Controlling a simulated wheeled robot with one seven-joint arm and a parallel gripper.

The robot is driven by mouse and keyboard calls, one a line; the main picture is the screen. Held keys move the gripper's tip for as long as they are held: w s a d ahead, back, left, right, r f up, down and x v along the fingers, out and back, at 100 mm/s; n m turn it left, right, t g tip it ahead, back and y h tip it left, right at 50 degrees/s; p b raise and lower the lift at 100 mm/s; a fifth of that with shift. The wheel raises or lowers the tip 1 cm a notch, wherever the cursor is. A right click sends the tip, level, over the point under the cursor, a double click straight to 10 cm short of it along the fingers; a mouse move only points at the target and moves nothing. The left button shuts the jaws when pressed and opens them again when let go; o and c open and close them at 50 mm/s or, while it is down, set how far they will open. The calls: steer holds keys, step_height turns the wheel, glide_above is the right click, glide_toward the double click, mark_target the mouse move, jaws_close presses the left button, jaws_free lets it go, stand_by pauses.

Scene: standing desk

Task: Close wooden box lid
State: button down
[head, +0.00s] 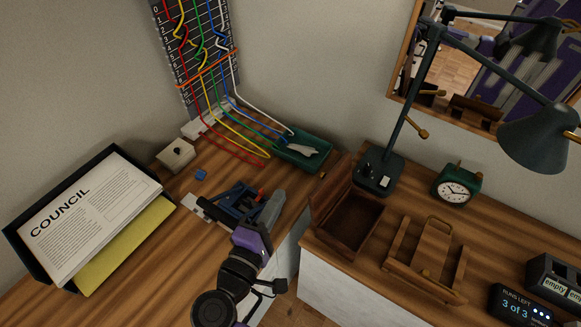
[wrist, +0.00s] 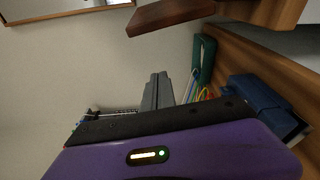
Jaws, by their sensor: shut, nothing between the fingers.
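The dark wooden box (head: 365,240) stands on the right-hand desk section with its inside showing. Its lid (head: 328,188) is open and stands up along the box's left side. My gripper (head: 273,203) is shut and empty, to the left of the box and apart from it, near the gap between the desk sections. In the wrist view the shut fingers (wrist: 158,90) point up the picture. A reddish-brown wooden panel (wrist: 170,14) at the top of that view looks like the lid; no contact shows.
A blue device (head: 235,202) lies just left of my gripper. A green tray (head: 303,152) is behind it. A lamp base (head: 380,178) stands close behind the box, a green clock (head: 455,187) farther right. A wooden stand (head: 428,262) sits right of the box.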

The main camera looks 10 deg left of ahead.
mark_target(328, 186)
steer(key=w+d+p, duration=0.4)
steer(key=w+d, duration=0.2)
steer(key=w, duration=0.1)
steer(key=shift+w+d+r+h, duration=0.2)
steer(key=shift+w+r+h, duration=0.05)
steer(key=shift+h, duration=0.05)
steer(key=shift+f+b, duration=0.1)
steer(key=shift+b, duration=0.3)
